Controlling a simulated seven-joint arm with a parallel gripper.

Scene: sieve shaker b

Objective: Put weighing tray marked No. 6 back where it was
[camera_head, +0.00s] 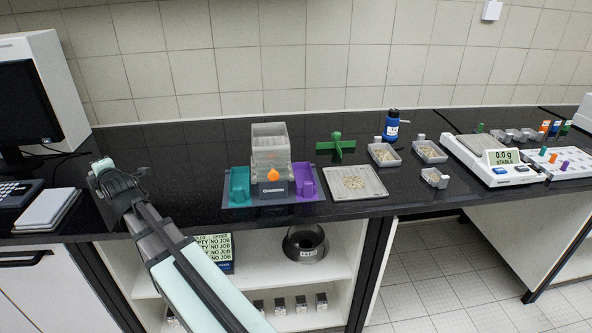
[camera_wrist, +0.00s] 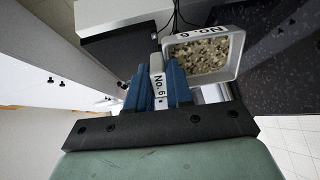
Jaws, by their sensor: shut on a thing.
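The weighing tray marked No. 6 (camera_wrist: 236,72) is a pale square tray with grains in it. In the wrist view my gripper (camera_wrist: 158,75) is shut on its label tab (camera_wrist: 159,90), between the two blue fingers. The tray appears roughly level beyond the fingers. In the head view my wrist is at the left, over the counter's front left part; the fingers and the held tray cannot be made out there. Three other small trays with grains stand at the right of the counter: one at the back (camera_head: 383,163), one beside it (camera_head: 430,157), one nearer the front (camera_head: 442,183).
The shaker (camera_head: 270,150) stands mid-counter between teal (camera_head: 239,186) and purple (camera_head: 305,182) blocks. Right of it are a green cross (camera_head: 343,148), a flat pan with grains (camera_head: 335,195) and a blue bottle (camera_head: 391,127). The balance (camera_head: 483,168) reads 0.0 g. A monitor (camera_head: 25,108) stands left.

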